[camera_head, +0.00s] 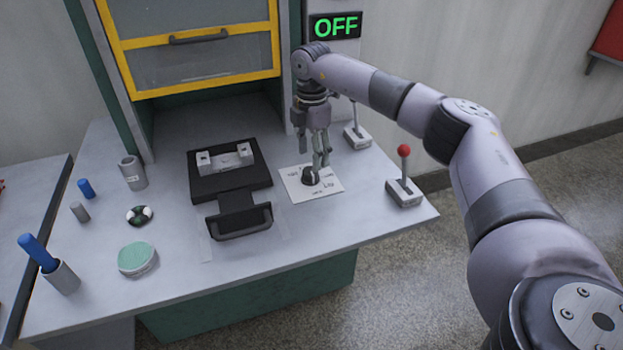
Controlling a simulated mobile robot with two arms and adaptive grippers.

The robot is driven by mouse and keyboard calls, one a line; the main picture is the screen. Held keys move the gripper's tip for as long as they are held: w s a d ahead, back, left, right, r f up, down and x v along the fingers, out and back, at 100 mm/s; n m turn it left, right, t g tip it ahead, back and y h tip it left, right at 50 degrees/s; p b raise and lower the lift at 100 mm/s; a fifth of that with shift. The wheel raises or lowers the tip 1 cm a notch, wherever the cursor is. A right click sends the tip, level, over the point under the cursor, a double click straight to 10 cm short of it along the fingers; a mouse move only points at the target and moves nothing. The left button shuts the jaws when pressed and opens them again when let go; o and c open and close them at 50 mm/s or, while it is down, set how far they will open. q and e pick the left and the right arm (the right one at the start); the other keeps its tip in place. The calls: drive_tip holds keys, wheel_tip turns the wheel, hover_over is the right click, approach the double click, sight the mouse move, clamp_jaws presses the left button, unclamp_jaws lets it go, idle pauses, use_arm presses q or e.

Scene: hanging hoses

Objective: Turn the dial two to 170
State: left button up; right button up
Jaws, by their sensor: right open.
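A small dark dial (310,177) sits on a white marked plate (325,193) on the grey workbench. The printing on the plate is too small to read surely. My right gripper (320,162) points down over the dial, its fingertips close to the knob's upper right side. Its jaws are open. I cannot tell whether a finger touches the dial, and the gripper covers part of the plate's back. My left gripper is not in view.
A red-knobbed lever (404,172) and another lever (355,127) stand right of the plate. A black fixture (230,170) is to its left. Cylinders, including a grey cup (62,278), and a green-topped puck (137,258) stand at left. A display (335,26) reads OFF.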

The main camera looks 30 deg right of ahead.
sight(310, 175)
wheel_tip(310, 175, down, 4)
drive_tip(key=b, duration=0.2)
drive_tip(key=shift+f+b, duration=0.25)
drive_tip(key=shift+b, duration=0.05)
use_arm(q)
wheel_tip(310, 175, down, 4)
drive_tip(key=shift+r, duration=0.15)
use_arm(e)
drive_tip(key=shift+c, duration=0.6)
drive_tip(key=c, duration=1)
drive_tip(key=shift+c, duration=0.2)
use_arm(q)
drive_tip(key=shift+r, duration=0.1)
use_arm(e)
drive_tip(key=shift+r, duration=0.1)
